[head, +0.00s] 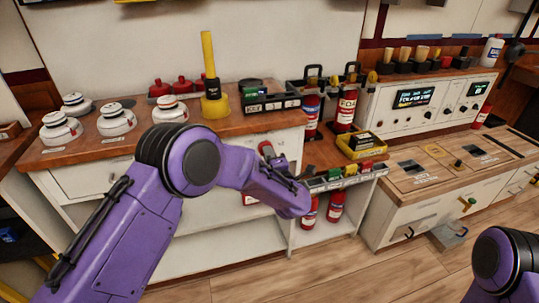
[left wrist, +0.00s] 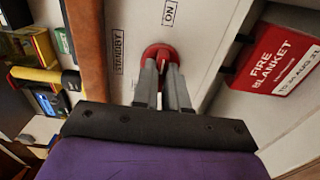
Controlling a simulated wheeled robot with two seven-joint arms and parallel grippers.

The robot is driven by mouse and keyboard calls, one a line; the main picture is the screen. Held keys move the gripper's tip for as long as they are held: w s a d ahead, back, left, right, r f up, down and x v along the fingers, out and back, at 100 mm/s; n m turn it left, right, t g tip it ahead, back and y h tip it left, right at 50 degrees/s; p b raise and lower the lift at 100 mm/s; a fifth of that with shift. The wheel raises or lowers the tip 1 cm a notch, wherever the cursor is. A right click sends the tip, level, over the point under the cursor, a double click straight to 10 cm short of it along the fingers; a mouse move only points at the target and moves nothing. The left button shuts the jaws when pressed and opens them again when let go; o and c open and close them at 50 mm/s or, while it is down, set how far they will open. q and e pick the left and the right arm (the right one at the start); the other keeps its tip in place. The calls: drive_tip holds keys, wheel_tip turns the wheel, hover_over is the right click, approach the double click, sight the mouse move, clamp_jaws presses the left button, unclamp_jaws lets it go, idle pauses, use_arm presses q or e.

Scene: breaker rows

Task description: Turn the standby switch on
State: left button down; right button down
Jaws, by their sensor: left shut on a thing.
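The standby switch is a round red knob (left wrist: 154,51) on a white panel in the left wrist view. The panel is printed STANDBY on one side of the knob and ON at another. My left gripper (left wrist: 164,68) has its two grey fingers close together at the knob, shut on its middle part, which the fingers largely hide. In the head view my left forearm reaches to the cabinet front below the counter, and the switch cannot be made out clearly there. My right gripper is out of view; only part of my right arm shows at the lower right.
A red fire blanket box (left wrist: 283,55) stands out from the panel beside the gripper. A wooden counter (head: 110,146) runs above, with white domed devices and a yellow-handled tool (head: 210,85). Red extinguishers (head: 346,109) stand to the right. The floor (head: 340,268) in front is clear.

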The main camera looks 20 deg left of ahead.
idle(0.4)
use_arm(q)
drive_tip(key=c, duration=1.2)
unclamp_jaws()
drive_tip(key=shift+o, duration=0.2)
drive_tip(key=v, duration=1)
drive_tip(key=shift+s+d, duration=0.2)
drive_tip(key=shift+d, duration=0.05)
